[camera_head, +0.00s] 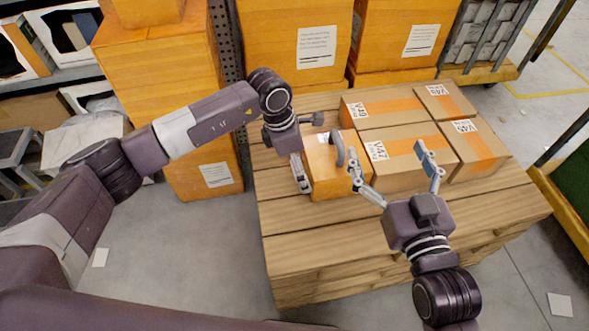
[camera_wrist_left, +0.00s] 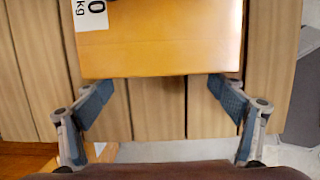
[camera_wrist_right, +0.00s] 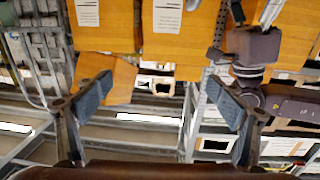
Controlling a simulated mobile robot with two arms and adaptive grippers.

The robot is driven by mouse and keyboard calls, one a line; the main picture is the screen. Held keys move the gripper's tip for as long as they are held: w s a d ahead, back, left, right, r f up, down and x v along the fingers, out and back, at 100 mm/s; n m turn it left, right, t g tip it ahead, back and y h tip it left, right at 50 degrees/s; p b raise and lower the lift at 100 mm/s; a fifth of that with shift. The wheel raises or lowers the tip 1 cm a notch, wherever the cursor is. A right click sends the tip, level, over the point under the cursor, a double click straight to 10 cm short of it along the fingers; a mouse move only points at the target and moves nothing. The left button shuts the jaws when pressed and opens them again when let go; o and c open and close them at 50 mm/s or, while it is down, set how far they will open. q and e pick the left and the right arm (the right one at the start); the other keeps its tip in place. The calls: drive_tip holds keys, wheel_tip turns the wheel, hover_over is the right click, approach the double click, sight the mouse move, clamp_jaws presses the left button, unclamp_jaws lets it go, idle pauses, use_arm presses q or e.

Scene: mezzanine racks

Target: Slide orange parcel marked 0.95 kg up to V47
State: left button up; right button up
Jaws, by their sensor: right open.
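The orange parcel (camera_head: 330,175) sits on the wooden pallet (camera_head: 300,225), its white label mostly hidden in the head view. In the left wrist view the parcel (camera_wrist_left: 160,50) shows a label ending in "0" and "kg"; the full weight is unreadable. The brown carton marked V47 (camera_head: 405,170) stands close to its right; I cannot tell if they touch. My left gripper (camera_wrist_left: 162,95) is open at the parcel, one finger along its left side and the other over its top in the head view. My right gripper (camera_head: 395,165) is open and empty, above the V47 carton's front.
More labelled brown cartons (camera_head: 488,155) stand behind and right of V47. Tall orange boxes (camera_head: 295,45) line the back, and others (camera_head: 165,85) stand left of the pallet. The pallet's front boards are clear. A yellow-edged cart (camera_head: 560,205) is at the right.

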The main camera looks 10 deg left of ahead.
drive_tip(key=shift+r, duration=0.1)
use_arm(q)
drive_tip(key=shift+s+a, duration=0.15)
drive_tip(key=shift+a, duration=0.35)
drive_tip(key=shift+s+a+p, duration=0.15)
drive_tip(key=shift+a+p, duration=0.15)
drive_tip(key=shift+a, duration=0.25)
drive_tip(key=shift+s+a, duration=0.1)
drive_tip(key=shift+a, duration=0.3)
drive_tip(key=shift+r+p, duration=0.3)
use_arm(e)
drive_tip(key=s+d+f+g+h+p, duration=0.1)
drive_tip(key=s+d+f+g, duration=0.1)
drive_tip(key=s+f+g, duration=0.35)
drive_tip(key=s+d+f+g+h+p, duration=0.1)
drive_tip(key=s+d+f+g, duration=0.15)
drive_tip(key=f, duration=0.65)
drive_tip(key=s+d+f+g+h+p, duration=0.25)
drive_tip(key=s+g+p, duration=0.3)
drive_tip(key=s, duration=0.55)
use_arm(q)
drive_tip(key=d+v, duration=0.2)
drive_tip(key=v, duration=1)
drive_tip(key=shift+w+d+r, duration=0.35)
drive_tip(key=shift+w, duration=0.05)
use_arm(e)
drive_tip(key=s+x, duration=0.1)
drive_tip(key=x, duration=0.5)
drive_tip(key=shift+f+m+g+y, duration=0.35)
drive_tip(key=shift+m, duration=0.05)
